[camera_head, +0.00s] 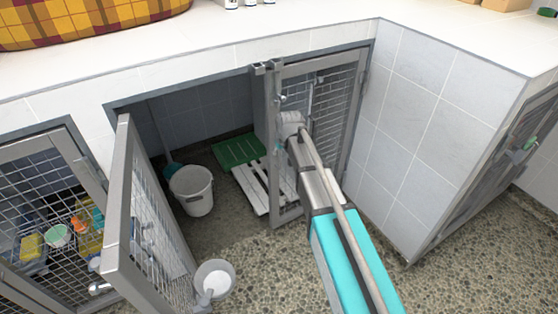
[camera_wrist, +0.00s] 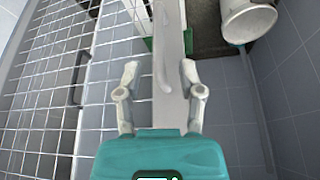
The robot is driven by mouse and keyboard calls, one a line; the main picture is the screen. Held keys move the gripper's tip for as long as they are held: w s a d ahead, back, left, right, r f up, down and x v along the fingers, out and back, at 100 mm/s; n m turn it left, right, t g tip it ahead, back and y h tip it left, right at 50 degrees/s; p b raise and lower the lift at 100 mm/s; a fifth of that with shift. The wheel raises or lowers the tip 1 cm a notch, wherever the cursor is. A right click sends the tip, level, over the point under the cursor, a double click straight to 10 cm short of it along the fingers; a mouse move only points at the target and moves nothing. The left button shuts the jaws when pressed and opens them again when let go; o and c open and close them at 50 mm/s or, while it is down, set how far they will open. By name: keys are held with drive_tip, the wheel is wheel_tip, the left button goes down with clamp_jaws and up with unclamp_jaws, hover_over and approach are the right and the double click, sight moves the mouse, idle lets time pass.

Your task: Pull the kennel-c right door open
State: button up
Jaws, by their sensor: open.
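The kennel's right mesh door (camera_head: 335,100) stands at the right of the opening, its grey frame and free edge upright; whether it is fully shut or slightly ajar I cannot tell. My gripper (camera_head: 285,128) is open at that free edge and partly hides it. In the wrist view my gripper (camera_wrist: 160,82) has one finger on each side of the grey door stile (camera_wrist: 172,105). I see no clear contact. The door's mesh (camera_wrist: 105,75) fills the left of the wrist view.
The left door (camera_head: 125,210) stands swung outward, with a bowl (camera_head: 215,270) near its foot. Inside are a white bucket (camera_head: 192,190), a green mat (camera_head: 238,150) and a white slatted board (camera_head: 250,185). A tiled wall (camera_head: 415,90) bounds the right. Pebbled floor (camera_head: 265,255) lies open in front.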

sight(280, 154)
drive_tip(key=shift+b+x, duration=1.55)
drive_tip(key=shift+x, duration=0.45)
clamp_jaws()
